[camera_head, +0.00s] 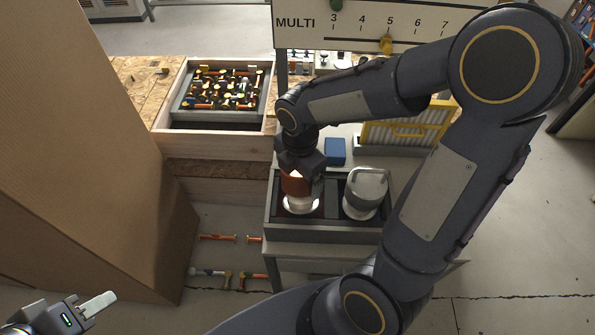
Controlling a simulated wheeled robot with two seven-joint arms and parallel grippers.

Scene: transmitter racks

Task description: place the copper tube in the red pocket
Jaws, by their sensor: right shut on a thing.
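My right gripper (301,172) is shut on the copper tube (294,187) and points down over the left pocket of a dark two-pocket tray. The tube is upright, with a bright white part at its lower end. The red pocket (284,212) shows as a dark reddish floor around that end; I cannot tell whether the tube touches it. My gripper hides the tube's upper part. My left gripper (97,306) is at the bottom left, far from the tray; a pale finger shows, but its opening is unclear.
A blue block (335,151) and a yellow rack (402,130) stand behind. A wooden crate (216,144) holds a bin of small parts. A large brown panel (85,150) blocks the left. Several tubes lie low beside the tray's stand.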

